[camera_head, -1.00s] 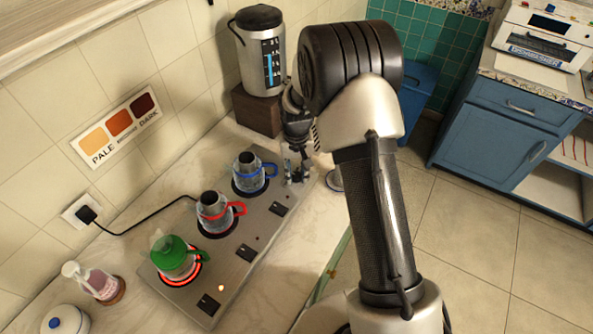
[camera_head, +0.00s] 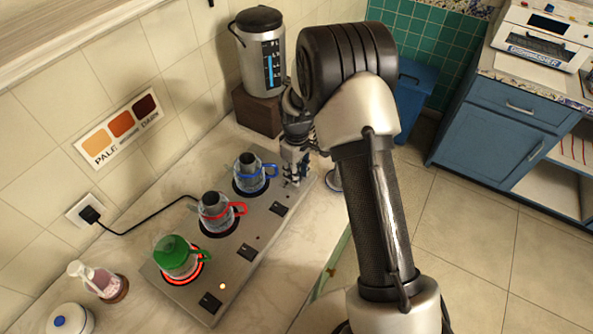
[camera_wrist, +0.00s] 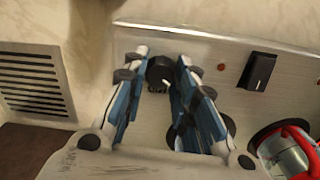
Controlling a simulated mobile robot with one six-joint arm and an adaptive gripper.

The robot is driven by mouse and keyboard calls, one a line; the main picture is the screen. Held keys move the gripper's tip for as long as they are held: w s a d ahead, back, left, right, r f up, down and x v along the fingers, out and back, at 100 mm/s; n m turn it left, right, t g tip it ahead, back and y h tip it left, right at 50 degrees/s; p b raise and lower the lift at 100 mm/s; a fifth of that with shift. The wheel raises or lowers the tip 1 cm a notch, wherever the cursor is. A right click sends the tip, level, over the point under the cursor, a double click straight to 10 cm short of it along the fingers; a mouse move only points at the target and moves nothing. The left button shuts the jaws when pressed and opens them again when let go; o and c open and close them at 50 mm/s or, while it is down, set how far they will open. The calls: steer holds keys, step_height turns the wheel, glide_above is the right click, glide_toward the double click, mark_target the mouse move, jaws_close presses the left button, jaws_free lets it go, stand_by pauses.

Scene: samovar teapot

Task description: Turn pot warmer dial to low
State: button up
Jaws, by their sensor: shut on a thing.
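The pot warmer (camera_head: 240,272) is a long metal plate on the counter with a row of pots. My gripper (camera_head: 293,178) points down at its far right end in the head view. In the wrist view the black round dial (camera_wrist: 160,70) sits between the two blue-sided fingertips of my gripper (camera_wrist: 161,66), with its white pointer mark below. The fingers are shut on the dial. Small lettering under the dial is too blurred to read. In the head view the dial is hidden by the gripper.
A blue-handled pot (camera_head: 249,174) stands close left of my gripper. A red-handled pot (camera_head: 215,212) and a green-lidded pot (camera_head: 175,256) on a glowing ring stand nearer. Black switches (camera_head: 278,208) line the plate's front edge. A steel urn (camera_head: 262,58) stands behind.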

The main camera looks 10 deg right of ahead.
steer(key=shift+n, duration=0.5)
steer(key=o, duration=1.1)
step_height(320, 180, up, 12)
stand_by(0.6)
